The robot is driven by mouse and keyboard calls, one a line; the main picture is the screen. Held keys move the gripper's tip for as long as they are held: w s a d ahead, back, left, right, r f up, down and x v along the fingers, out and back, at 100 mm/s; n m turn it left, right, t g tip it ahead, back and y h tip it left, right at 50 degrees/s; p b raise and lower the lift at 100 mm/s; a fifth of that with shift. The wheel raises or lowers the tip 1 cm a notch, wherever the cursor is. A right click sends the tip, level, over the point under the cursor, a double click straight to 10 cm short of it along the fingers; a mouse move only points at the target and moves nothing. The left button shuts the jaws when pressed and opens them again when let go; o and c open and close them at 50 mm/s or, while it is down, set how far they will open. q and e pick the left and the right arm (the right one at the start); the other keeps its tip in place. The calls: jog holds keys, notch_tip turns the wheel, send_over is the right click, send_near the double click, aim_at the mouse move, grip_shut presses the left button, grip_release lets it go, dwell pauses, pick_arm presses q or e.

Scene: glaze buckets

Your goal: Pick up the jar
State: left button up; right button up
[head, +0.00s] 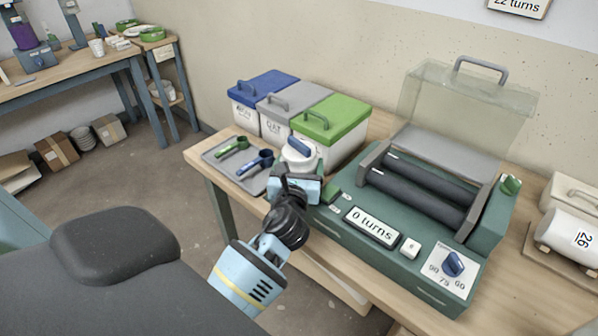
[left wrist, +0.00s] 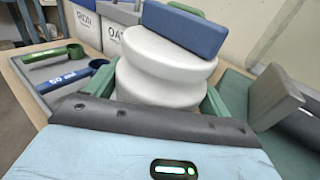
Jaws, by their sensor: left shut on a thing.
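The jar (head: 299,155) is white and round with a blue bar handle on its lid. It is upright at the front of the bench, between the spoon tray and the green machine. In the left wrist view the jar (left wrist: 165,75) fills the middle, its blue handle at the top. My left gripper (head: 296,180) is shut on the jar from the near side. Green finger parts show on both sides of its lower body in the left wrist view. The jar's base is hidden, so I cannot tell whether it touches the bench. My right gripper is not in view.
Bins with blue, grey and green (head: 332,118) lids stand behind the jar. A grey tray (head: 222,165) with a green and a blue scoop lies left. The green roller machine (head: 400,215), its clear cover raised, is close on the right. A white jar marked 26 (head: 570,236) lies far right.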

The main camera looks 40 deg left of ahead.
aim_at(299, 142)
pick_arm(q)
notch_tip(299, 142, up, 9)
jog(key=p, duration=0.3)
jog(key=shift+r, duration=0.7)
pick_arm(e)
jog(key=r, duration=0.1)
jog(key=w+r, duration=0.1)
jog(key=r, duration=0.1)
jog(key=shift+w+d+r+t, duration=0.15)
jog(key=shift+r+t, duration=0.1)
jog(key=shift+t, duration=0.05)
pick_arm(q)
jog(key=shift+r+p, duration=0.75)
jog(key=shift+p, duration=0.05)
jog(key=shift+r+p, duration=0.45)
jog(key=shift+r, duration=0.25)
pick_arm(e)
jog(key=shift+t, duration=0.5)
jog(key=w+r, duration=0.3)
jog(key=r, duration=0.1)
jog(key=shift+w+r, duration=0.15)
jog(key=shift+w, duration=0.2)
pick_arm(q)
jog(key=shift+r+p, duration=0.2)
jog(key=shift+p, duration=0.1)
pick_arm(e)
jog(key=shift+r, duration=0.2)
